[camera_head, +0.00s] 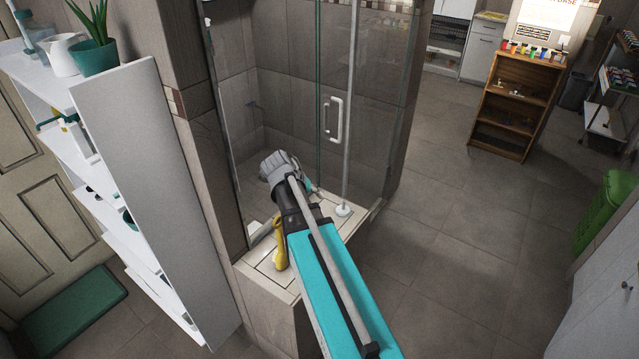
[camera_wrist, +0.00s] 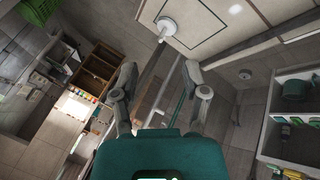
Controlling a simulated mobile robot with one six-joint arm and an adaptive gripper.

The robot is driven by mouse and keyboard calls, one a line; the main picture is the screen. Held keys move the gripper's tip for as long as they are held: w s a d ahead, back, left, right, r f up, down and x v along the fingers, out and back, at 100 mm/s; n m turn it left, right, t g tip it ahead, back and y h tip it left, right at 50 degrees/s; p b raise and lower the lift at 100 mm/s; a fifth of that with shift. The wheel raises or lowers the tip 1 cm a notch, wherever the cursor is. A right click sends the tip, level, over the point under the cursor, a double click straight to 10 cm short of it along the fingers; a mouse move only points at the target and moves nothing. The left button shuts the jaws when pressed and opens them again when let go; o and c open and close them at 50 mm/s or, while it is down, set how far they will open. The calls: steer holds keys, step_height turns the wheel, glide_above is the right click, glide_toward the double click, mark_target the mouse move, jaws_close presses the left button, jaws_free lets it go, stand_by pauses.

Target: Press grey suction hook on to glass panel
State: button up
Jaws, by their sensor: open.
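A pale, round piece with a short stem, which looks like the suction hook (camera_head: 343,210), lies on the tiled ledge (camera_head: 262,272) beside the shower. In the wrist view the hook (camera_wrist: 167,26) shows near the top, beyond my fingertips and apart from them. Its pale colour makes it hard to tell whether it is grey. The glass panel (camera_head: 284,95) stands upright behind the ledge, next to a glass door with a white handle (camera_head: 334,119). My gripper (camera_wrist: 160,72) is open and empty.
A yellow item (camera_head: 279,248) stands on the ledge's left part, close to my arm. A tall white shelf (camera_head: 150,170) with a potted plant (camera_head: 96,55) is at left. A wooden bookcase (camera_head: 507,105) stands at the back right.

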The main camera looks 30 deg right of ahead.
steer(key=s+a+r+n+y+p, duration=0.1)
steer(key=s+a+r+y+p, duration=0.1)
steer(key=s+a+r+p, duration=0.4)
steer(key=s+a+r+y+p, duration=0.3)
steer(key=a+r+p, duration=0.4)
steer(key=r+p, duration=0.15)
steer(key=a+f+n+y+b, duration=0.1)
steer(key=a+f+n, duration=0.3)
steer(key=a, duration=0.5)
steer(key=shift+n+b, duration=0.75)
steer(key=shift+n, duration=0.05)
steer(key=shift+s+r, duration=0.1)
